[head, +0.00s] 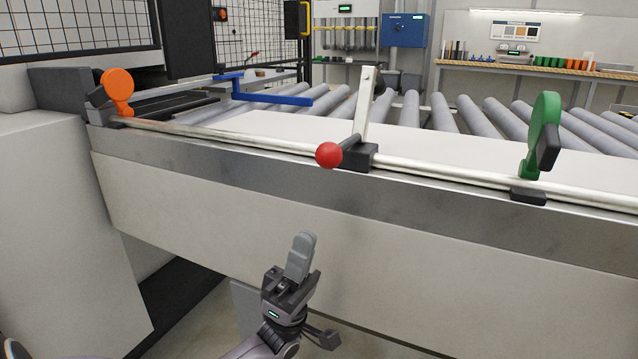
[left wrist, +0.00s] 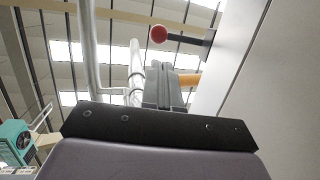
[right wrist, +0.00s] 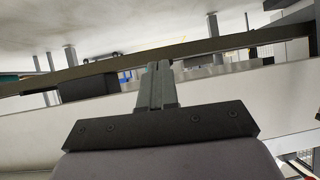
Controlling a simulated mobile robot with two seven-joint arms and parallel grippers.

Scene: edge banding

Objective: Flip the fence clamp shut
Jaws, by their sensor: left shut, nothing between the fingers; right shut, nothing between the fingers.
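The fence clamp appears to be the black block (head: 358,156) on the rail, with a pale metal arm (head: 367,103) standing nearly upright. A red ball knob (head: 328,155) on a short dark rod points toward me. My left gripper (head: 305,240) is shut and empty, below and in front of the knob, apart from it. In the left wrist view the red knob (left wrist: 157,33) is beyond the shut fingers (left wrist: 163,88). My right gripper shows only in the right wrist view (right wrist: 156,82), shut and empty; the clamp is not clearly identifiable there.
A metal rail (head: 450,173) runs along the front edge of the machine bed. An orange round part (head: 117,88) stands at its left end and a green part (head: 543,125) at its right. Grey rollers (head: 478,112) lie behind.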

